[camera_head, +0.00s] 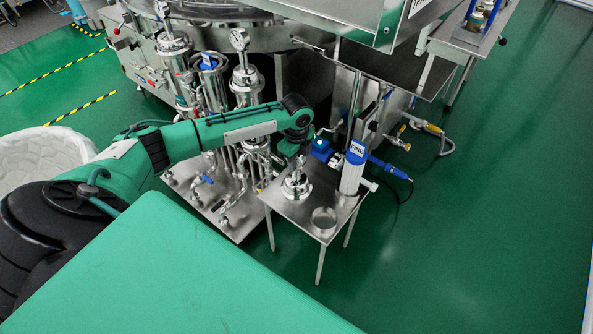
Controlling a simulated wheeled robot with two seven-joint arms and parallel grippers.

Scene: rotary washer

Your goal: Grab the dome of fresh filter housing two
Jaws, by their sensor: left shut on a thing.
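A small steel table (290,211) stands in front of the machine. A shiny steel filter housing part with a domed top and a round flange (296,187) sits on its left part. My left arm reaches in from the left and bends down at the wrist over this part. My left gripper (297,165) is at the top of the dome and is shut on it; the fingers are small and partly lost against the steel. The part looks upright and at table height; I cannot tell whether it touches the tabletop. My right gripper is not in view.
Piped steel housings with gauges (245,75) stand behind at left. A white-lined bin (45,155) is far left. Green floor at right is clear.

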